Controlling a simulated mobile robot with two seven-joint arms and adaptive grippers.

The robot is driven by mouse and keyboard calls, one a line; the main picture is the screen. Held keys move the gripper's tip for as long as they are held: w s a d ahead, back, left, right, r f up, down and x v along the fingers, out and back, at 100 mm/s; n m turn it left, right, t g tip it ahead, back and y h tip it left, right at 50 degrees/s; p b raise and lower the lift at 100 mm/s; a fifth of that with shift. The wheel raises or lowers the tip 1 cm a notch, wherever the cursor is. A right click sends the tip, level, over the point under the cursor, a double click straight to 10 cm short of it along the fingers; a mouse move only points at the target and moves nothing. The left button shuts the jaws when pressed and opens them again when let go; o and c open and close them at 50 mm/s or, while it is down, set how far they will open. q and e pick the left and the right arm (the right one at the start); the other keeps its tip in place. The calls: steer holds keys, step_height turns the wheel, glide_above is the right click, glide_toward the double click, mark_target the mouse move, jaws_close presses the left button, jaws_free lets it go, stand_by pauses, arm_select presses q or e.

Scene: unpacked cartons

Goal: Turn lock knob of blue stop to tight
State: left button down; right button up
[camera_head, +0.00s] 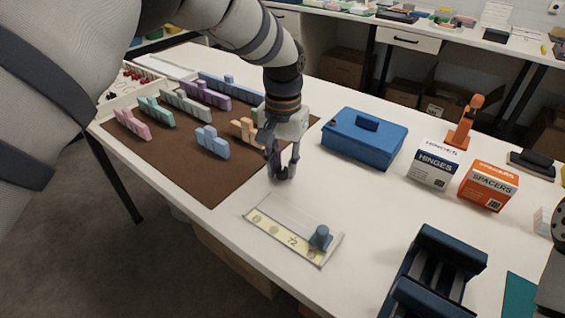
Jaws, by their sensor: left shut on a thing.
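The blue stop (320,238) is a small upright dark-blue piece at the right end of a flat pale gauge (267,238) with a yellowish scale strip. The gauge lies near the table's front edge. The lock knob is too small to make out apart from the stop. My left gripper (283,178) points down over the white table, behind and left of the stop and clear of it. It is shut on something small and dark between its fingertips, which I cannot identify. My right gripper's fingers are not in view; only dark parts show at the right edge.
A brown mat (185,165) with several coloured blocks lies at left. A blue box (364,138), a hinges carton (433,165), a spacers carton (488,186) and an orange stand (465,122) are behind. A dark-blue slotted fixture (455,243) stands at front right. Bare table surrounds the gauge.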

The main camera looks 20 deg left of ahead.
mark_target(283, 169)
arm_select(q)
steer(key=m, duration=0.5)
steer(key=shift+m, duration=0.3)
stand_by(0.5)
steer(key=c, duration=1.4)
jaws_free()
step_height(283, 169, up, 12)
